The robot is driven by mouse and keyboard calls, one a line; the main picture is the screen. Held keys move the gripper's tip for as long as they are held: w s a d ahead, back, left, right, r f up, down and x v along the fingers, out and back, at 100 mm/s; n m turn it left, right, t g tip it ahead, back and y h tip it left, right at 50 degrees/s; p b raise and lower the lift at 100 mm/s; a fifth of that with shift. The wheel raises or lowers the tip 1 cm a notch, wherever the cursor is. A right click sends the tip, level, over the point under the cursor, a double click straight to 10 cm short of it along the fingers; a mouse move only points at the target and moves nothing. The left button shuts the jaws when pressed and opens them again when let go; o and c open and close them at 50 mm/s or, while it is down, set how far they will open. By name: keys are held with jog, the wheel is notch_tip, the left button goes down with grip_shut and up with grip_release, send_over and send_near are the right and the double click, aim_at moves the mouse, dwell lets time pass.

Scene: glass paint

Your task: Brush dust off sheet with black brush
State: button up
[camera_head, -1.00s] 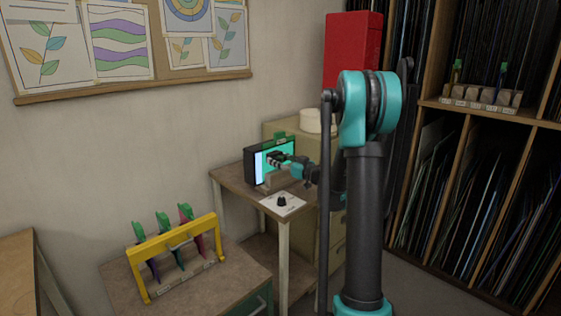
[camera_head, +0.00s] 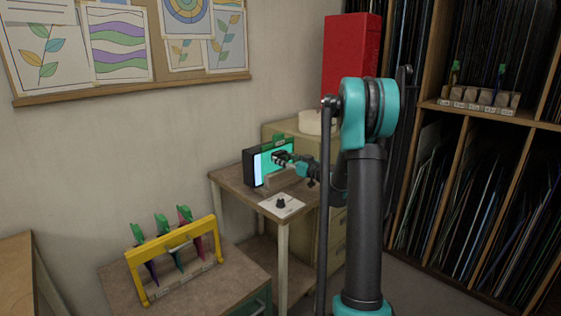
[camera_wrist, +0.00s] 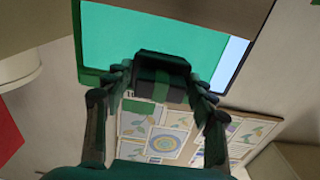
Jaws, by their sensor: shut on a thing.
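A glass sheet with a teal face (camera_head: 265,153) stands upright in a dark frame on a small side table. Its right part in the wrist view is pale, and its teal face fills the top there (camera_wrist: 150,40). My gripper (camera_head: 290,160) is in front of the sheet, seen from behind and small. In the wrist view its two fingers (camera_wrist: 160,90) are shut on a dark block with a green patch, which looks like the black brush (camera_wrist: 160,68). The brush overlaps the sheet's lower edge in that view. Whether bristles touch the glass is hidden. No dust can be made out.
A wooden block (camera_head: 283,178) stands before the sheet, and a black knob on a white plate (camera_head: 281,204) is at the table's front. A yellow rack (camera_head: 172,243) with green-handled tools stands on the left table. Shelves of sheets (camera_head: 480,190) fill the right.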

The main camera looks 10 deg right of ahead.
jog(key=shift+w, duration=0.2)
jog(key=shift+o, duration=0.2)
jog(key=shift+s+a, duration=0.6)
jog(key=shift+a, duration=0.25)
jog(key=shift+s+a, duration=0.55)
jog(key=shift+a, duration=0.3)
jog(key=shift+v, duration=3)
jog(key=shift+c, duration=0.2)
jog(key=shift+d, duration=0.1)
jog(key=v, duration=0.3)
